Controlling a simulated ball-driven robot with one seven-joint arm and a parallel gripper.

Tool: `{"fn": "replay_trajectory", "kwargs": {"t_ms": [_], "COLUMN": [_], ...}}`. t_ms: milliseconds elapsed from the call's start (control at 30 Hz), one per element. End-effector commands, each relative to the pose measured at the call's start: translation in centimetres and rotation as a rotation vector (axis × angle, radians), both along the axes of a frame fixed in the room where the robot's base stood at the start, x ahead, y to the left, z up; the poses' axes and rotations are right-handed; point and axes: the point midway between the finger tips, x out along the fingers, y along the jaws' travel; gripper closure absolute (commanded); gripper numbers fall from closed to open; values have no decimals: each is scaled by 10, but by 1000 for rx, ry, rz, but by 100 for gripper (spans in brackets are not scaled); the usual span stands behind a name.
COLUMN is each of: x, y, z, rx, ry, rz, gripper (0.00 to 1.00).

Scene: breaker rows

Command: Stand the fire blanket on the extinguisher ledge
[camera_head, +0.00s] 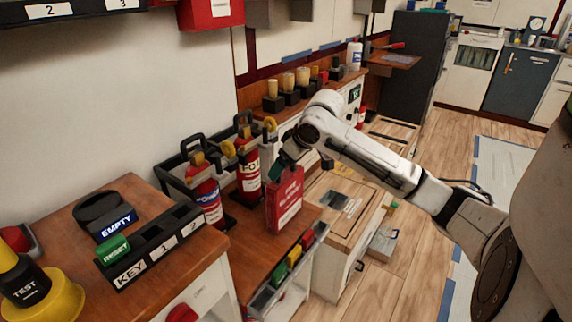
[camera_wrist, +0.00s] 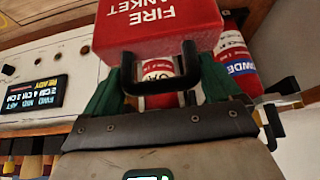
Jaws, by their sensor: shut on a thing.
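The fire blanket is a red box (camera_head: 285,200) with white lettering and a dark handle on top. It hangs upright from my gripper (camera_head: 284,163), and its red face fills the top of the wrist view (camera_wrist: 160,25). My gripper's green fingers (camera_wrist: 160,88) are shut at the black handle. The extinguisher ledge (camera_head: 238,240) is a brown wooden surface below and left of the blanket. Two red extinguishers, one labelled FOAM (camera_head: 247,172) and one with a blue band (camera_head: 205,197), stand at its back. I cannot tell whether the blanket's base touches the ledge.
A black rack (camera_head: 170,165) is around the extinguishers. A tray (camera_head: 262,297) with coloured blocks runs along the ledge's front edge. A black KEY holder (camera_head: 150,247) sits on the left counter. Bare ledge shows between the extinguishers and the tray.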

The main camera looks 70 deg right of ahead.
Motion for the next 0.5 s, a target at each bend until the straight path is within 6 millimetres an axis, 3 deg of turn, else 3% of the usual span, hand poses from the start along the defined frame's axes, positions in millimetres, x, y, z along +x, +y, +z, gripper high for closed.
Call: {"fn": "replay_trajectory", "kwargs": {"t_ms": [200, 233, 300, 500], "x": [0, 0, 0, 0], "y": [0, 0, 0, 0], "z": [-2, -3, -3, -3], "rx": [0, 1, 1, 0], "ry": [-2, 0, 0, 0], "rz": [0, 0, 0, 0], "gripper": [92, 7, 0, 0]}}
